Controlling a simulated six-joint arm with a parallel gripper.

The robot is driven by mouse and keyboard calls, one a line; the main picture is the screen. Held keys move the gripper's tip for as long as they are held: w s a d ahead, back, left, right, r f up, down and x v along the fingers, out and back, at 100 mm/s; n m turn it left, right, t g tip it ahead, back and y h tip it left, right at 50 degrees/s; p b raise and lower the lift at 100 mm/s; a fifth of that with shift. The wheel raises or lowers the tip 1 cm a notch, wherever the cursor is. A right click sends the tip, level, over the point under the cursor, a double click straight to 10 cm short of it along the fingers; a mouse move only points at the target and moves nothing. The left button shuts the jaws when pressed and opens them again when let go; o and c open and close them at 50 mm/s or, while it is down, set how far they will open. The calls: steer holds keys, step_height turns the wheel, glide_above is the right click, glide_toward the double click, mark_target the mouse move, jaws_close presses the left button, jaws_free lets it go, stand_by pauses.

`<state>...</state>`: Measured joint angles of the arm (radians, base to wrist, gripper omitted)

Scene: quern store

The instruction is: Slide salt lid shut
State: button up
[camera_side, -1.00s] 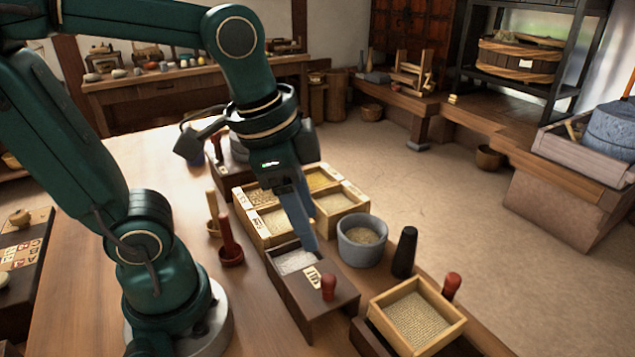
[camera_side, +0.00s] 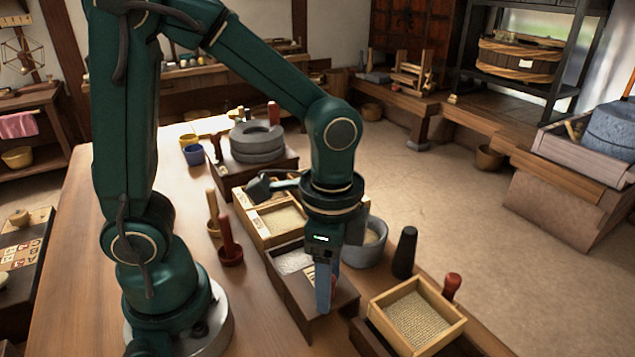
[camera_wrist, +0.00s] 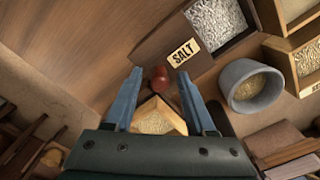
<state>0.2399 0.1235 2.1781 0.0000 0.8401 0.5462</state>
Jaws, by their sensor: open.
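The dark wooden salt box (camera_side: 336,306) stands on the bench. White salt (camera_side: 292,261) shows in its open far part; it also shows in the wrist view (camera_wrist: 215,22). The lid carries a pale SALT label (camera_wrist: 183,53) and a red knob (camera_wrist: 160,78), and covers the near part. My gripper (camera_side: 323,308) is open, pointing down over the lid's near end. In the wrist view the knob appears between its two fingertips (camera_wrist: 158,74); I cannot tell whether they are down around it or above it. In the side view my gripper mostly hides the knob.
A grey stone bowl (camera_side: 368,243) is right of the salt box, with a dark pestle (camera_side: 405,252) beyond. A wooden sieve box (camera_side: 456,325) stands at the front right. A divided grain box (camera_side: 262,238) is behind. A red-handled pestle (camera_side: 228,237) stands at left.

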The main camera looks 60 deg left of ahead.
steer(key=shift+f, duration=0.1)
jaws_close()
stand_by(1.4)
